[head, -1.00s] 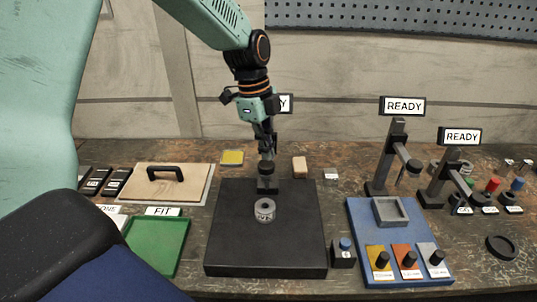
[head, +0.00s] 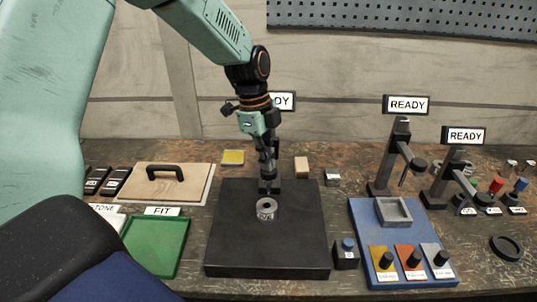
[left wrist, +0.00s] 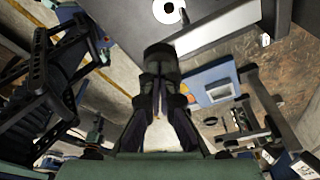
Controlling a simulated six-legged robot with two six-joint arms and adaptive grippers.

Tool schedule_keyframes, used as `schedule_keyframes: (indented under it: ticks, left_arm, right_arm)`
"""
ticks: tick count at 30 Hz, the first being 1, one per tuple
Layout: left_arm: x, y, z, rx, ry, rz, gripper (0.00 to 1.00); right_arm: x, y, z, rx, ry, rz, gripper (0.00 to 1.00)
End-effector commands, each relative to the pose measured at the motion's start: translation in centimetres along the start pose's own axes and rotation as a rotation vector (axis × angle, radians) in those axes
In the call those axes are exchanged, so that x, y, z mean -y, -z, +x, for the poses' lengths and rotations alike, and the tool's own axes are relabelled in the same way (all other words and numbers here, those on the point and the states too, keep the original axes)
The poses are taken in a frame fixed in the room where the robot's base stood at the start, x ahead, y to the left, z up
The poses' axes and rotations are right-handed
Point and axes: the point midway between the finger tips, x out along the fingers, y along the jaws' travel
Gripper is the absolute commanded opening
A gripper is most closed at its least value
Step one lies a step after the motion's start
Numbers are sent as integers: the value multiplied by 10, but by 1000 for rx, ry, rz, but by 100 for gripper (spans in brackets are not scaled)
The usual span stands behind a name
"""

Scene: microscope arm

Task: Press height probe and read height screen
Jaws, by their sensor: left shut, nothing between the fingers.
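My left gripper (head: 268,183) points down, shut and empty, in front of the height probe's stand at the back of a dark plate (head: 230,245). It hides most of the stand and the probe. Whether it touches the probe I cannot tell. A grey ring (head: 266,209) with markings lies on the plate just in front of the fingertips. The height screen (head: 287,101) is partly behind my wrist; only "DY" shows. In the left wrist view, the shut gripper (left wrist: 160,50) shows below a white ring (left wrist: 169,10). My right gripper is not in view.
Two more stands with READY screens (head: 407,105) (head: 464,135) are on the right. A blue base (head: 365,250) with a grey tray and several knobs is in front of them. A small blue button (head: 347,245) is beside the plate; a green tray (head: 160,245) is left.

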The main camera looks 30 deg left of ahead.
Motion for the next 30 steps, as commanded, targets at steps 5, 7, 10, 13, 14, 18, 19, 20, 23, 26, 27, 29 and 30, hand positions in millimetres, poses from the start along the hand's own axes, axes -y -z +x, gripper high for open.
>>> schedule_keyframes:
  ticks: [5, 7, 10, 13, 14, 18, 19, 20, 23, 26, 27, 29, 30]
  left_arm:
    - [-1, -2, 10, 0, -3, 0, 0]
    - [-1, -3, 13, 0, -3, 0, 0]
    - [-1, -4, 17, 0, -2, -1, 0]
    - [-1, -4, 21, 0, -2, -1, 0]
    - [-1, -4, 22, 0, -2, -1, 0]
    - [-1, -6, 28, 0, -3, 0, 0]
    - [-1, -6, 30, 0, -3, 0, 0]
    - [-1, -6, 31, 0, -3, 0, 0]
    - [-1, -6, 31, 0, -3, 0, 0]
    - [-1, -6, 31, 0, -4, 0, 0]
    - [-2, -6, 31, 0, -5, 0, 0]
    - [-2, -6, 31, 0, -5, 0, 0]
    - [-2, -6, 31, 0, -5, 0, 0]
  right_arm:
    - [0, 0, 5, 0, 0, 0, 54]
    - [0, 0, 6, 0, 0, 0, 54]
    - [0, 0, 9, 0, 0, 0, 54]
    - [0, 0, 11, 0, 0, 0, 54]
    - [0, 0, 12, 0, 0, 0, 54]
    - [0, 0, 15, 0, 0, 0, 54]
    - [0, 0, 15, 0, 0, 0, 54]
    - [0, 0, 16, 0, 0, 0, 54]
    - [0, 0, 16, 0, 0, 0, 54]
    - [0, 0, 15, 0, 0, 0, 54]
    - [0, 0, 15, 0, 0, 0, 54]
    - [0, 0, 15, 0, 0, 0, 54]
    - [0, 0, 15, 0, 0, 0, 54]
